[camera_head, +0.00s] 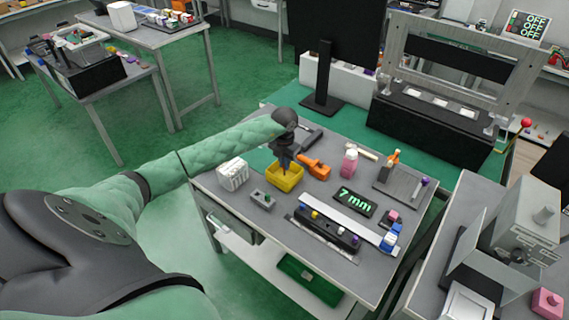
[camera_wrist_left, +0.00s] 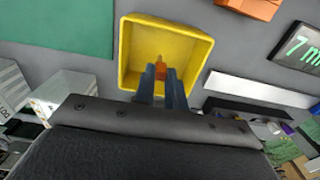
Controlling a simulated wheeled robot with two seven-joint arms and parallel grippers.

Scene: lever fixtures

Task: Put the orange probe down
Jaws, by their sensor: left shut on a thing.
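My left gripper (camera_head: 284,165) reaches down over a small yellow bin (camera_head: 290,184) on the grey table. In the left wrist view the two dark blue fingers (camera_wrist_left: 162,80) are shut on the orange probe (camera_wrist_left: 160,66), a small orange piece showing at their tips. The probe is in front of the open yellow bin (camera_wrist_left: 127,50); I cannot tell whether it touches the bin's floor. In the head view the fingers and bin wall hide the probe. My right gripper is not in view.
An orange tool-like object (camera_head: 315,169) lies right beside the bin. A white ribbed block (camera_head: 233,174) and a grey switch box (camera_head: 262,200) are to the left.

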